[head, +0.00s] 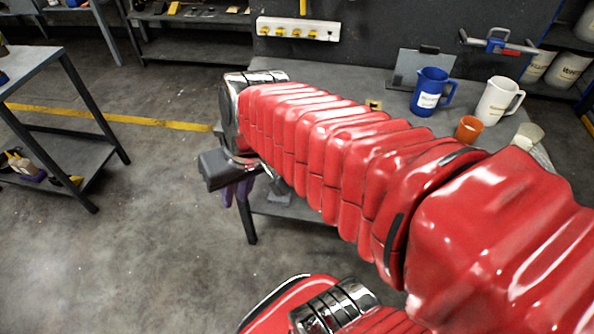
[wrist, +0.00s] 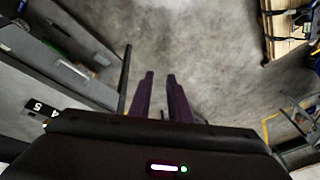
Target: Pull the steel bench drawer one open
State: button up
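The steel bench (head: 370,75) stands at the back centre and right in the head view, partly hidden behind my red arm. I cannot make out the front of drawer one there, because my arm covers the bench's front. My gripper (head: 235,195) hangs just off the bench's left front corner, its purple fingers pointing down. In the wrist view the two purple fingers of my gripper (wrist: 160,76) stand apart with a narrow empty gap between them. Grey furniture lies left of the fingers there. I cannot tell whether any of it is the drawer.
On the bench stand a blue jug (head: 431,92), a white jug (head: 497,101) and an orange cup (head: 468,130). Another table (head: 30,62) stands at the left. A black plate with white digits (wrist: 40,108) shows in the wrist view. The floor (head: 120,250) between is open.

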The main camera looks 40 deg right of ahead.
jog(key=w+d+f+m+t+y, duration=0.1)
jog(key=w+d+f+m+y, duration=0.35)
jog(key=d+f, duration=0.25)
jog(key=w+d+f+m+t+y, duration=0.1)
jog(key=w+d+f+m+y, duration=0.2)
jog(key=d+f+m, duration=0.3)
jog(key=s+d+f+m+t+h, duration=0.2)
jog(key=d+f+m+t, duration=0.2)
jog(key=d+f, duration=0.3)
jog(key=s+d+f+m+t+h, duration=0.1)
jog(key=s+d+f+m+t, duration=0.2)
jog(key=d+f, duration=0.4)
jog(key=d+m+t, duration=0.1)
jog(key=d+t, duration=0.1)
jog(key=d, duration=0.5)
jog(key=shift+h, duration=0.35)
jog(key=x, duration=1.3)
jog(key=shift+w+a, duration=0.15)
jog(key=shift+w, duration=0.2)
